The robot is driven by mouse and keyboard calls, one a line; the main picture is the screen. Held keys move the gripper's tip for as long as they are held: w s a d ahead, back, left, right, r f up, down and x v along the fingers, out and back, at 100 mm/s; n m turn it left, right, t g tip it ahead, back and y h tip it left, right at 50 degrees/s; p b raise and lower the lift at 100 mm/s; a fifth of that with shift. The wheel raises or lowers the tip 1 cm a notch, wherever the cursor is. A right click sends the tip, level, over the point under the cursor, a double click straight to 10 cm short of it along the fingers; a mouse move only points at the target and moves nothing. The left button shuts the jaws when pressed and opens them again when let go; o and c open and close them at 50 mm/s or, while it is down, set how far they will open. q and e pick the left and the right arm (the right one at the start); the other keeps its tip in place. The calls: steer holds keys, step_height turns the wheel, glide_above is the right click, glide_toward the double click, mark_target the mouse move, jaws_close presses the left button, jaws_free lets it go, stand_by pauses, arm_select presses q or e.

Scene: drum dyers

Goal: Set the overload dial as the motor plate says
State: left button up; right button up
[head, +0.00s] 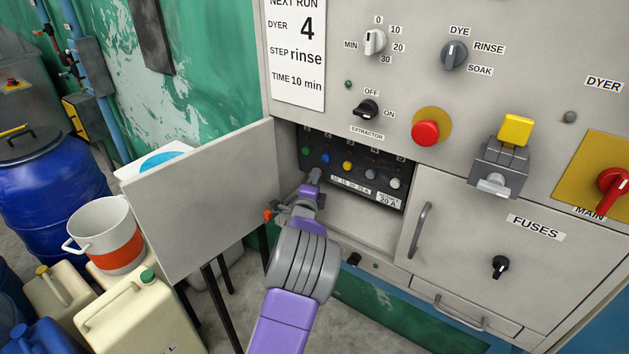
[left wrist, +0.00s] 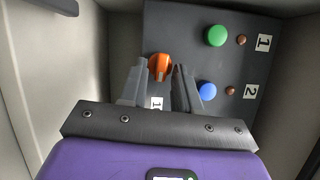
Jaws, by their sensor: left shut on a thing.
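The dark panel (head: 330,160) sits inside an open compartment of the grey cabinet. A plate ending in "20 A" (head: 388,199) is at its lower right; its upper line is too small to read surely. A scale strip (head: 352,185) with small numbers lies left of it. My left gripper (head: 313,178) reaches into the compartment at the panel's lower left and hides the dial in the head view. In the left wrist view, the gripper (left wrist: 158,75) is shut on the orange dial (left wrist: 160,66). Where the dial points on the scale cannot be told. My right gripper is not in view.
The compartment's door (head: 200,205) stands open to the left, close beside my left arm. The fuses door (head: 480,230) is shut on the right. Several coloured knobs, including a green one (left wrist: 216,36) and a blue one (left wrist: 206,91), are near the fingers.

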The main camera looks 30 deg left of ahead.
arm_select(q)
steer(key=shift+a+m, duration=0.1)
steer(key=shift+m, duration=0.4)
steer(key=o, duration=0.7)
steer(key=p+v, duration=0.1)
steer(key=v, duration=0.6)
steer(key=shift+s+f+p, duration=0.2)
steer(key=shift+s+p, duration=0.05)
steer(key=shift+p, duration=0.1)
